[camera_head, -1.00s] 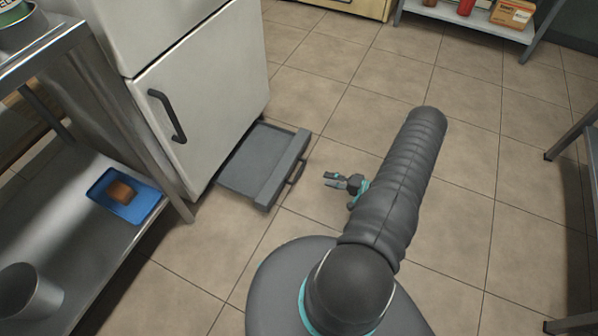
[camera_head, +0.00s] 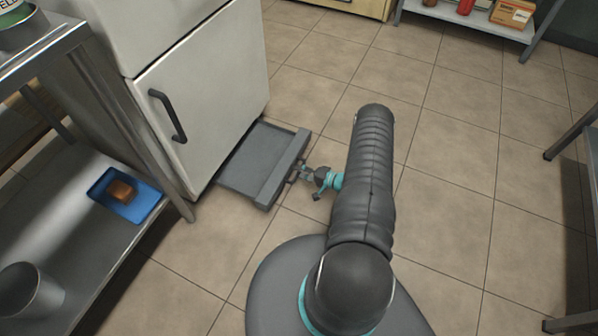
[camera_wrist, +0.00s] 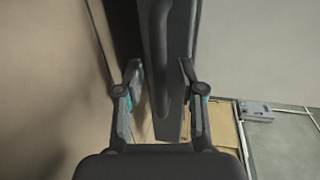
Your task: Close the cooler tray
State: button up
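The grey cooler tray (camera_head: 257,158) is pulled out at the base of the white fridge, near the floor. Its front panel (camera_head: 283,168) faces right and carries a dark bar handle. My gripper (camera_head: 303,173) is at that handle, low beside the front panel. In the wrist view the two fingers of my gripper (camera_wrist: 162,90) are spread apart, with the dark handle (camera_wrist: 160,55) between them. A gap shows beside the handle, and I cannot tell whether either finger touches it.
The white fridge (camera_head: 205,95) stands behind the tray. A metal shelf (camera_head: 100,240) at left holds a blue tray (camera_head: 140,207) with a brown item and a grey bucket (camera_head: 30,292). The tiled floor (camera_head: 440,140) to the right is clear.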

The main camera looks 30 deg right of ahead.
jog(key=shift+w+a, duration=0.15)
grip_shut()
